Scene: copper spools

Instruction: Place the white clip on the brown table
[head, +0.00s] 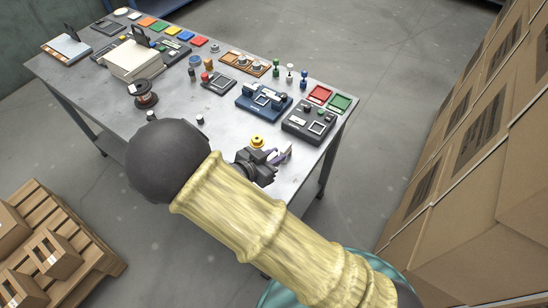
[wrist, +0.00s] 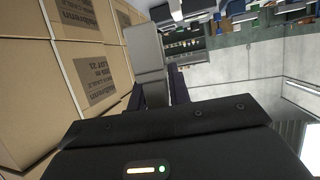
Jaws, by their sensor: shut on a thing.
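My gripper (head: 279,157) is over or beside the near right edge of the grey table, its purple fingers shut on a small pale thing that looks like the white clip (head: 287,151). In the wrist view, a pale grey, plate-like piece (wrist: 147,62) stands up between the dark fingers (wrist: 157,88), also likely the clip. Its full shape is hard to make out. The only table in view has a grey metal top (head: 173,118); I see no brown table. My arm hides part of its near edge.
A yellow round piece (head: 257,141) sits close to my gripper. A black device (head: 308,122), a blue device (head: 262,101) and a copper spool (head: 143,94) stand on the table. Stacked cartons (head: 480,130) rise at right. A pallet with boxes (head: 62,250) is at lower left.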

